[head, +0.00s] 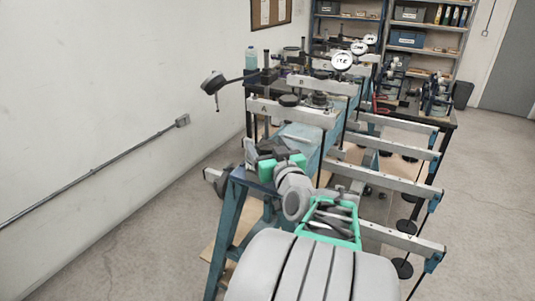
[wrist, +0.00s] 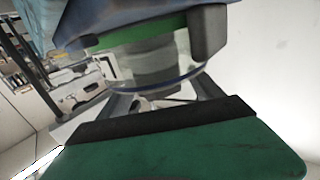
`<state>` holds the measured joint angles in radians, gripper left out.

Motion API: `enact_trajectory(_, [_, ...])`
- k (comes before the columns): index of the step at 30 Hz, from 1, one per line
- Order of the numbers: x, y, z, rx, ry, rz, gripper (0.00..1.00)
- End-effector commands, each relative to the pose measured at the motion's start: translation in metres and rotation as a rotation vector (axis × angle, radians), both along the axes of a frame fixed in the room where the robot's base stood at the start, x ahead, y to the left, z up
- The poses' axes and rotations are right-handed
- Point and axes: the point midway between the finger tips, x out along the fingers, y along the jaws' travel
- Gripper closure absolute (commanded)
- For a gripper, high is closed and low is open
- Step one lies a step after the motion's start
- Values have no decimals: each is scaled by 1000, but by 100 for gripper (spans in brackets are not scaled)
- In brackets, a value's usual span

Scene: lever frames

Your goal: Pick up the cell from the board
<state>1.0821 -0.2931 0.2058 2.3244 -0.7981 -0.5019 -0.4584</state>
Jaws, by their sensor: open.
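In the head view my gripper (head: 281,163), with green and black fingers, is at the near end of the blue bench, by the lever frames. In the wrist view my gripper (wrist: 165,82) is open, with one green, dark-edged finger below and another above. Between them is a round grey body with a clear rim and a thin blue line, which looks like the cell (wrist: 152,72). I cannot tell whether the fingers touch it. In the head view the cell is not distinguishable, and I cannot make out the board for certain in either view.
Grey lever beams (head: 390,186) stick out to the right of the bench, with dark round weights (head: 403,268) hanging low. Dial gauges (head: 342,61) stand along the bench. A bottle (head: 251,58) is at the back. A white wall is on the left; open floor is on the right.

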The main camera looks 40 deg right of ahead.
Motion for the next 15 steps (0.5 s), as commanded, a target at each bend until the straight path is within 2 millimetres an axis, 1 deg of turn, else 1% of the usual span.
enact_trajectory(5, [0,0,-1,0,-1,-1,24])
enact_trajectory(15, [0,0,-1,0,0,0,52])
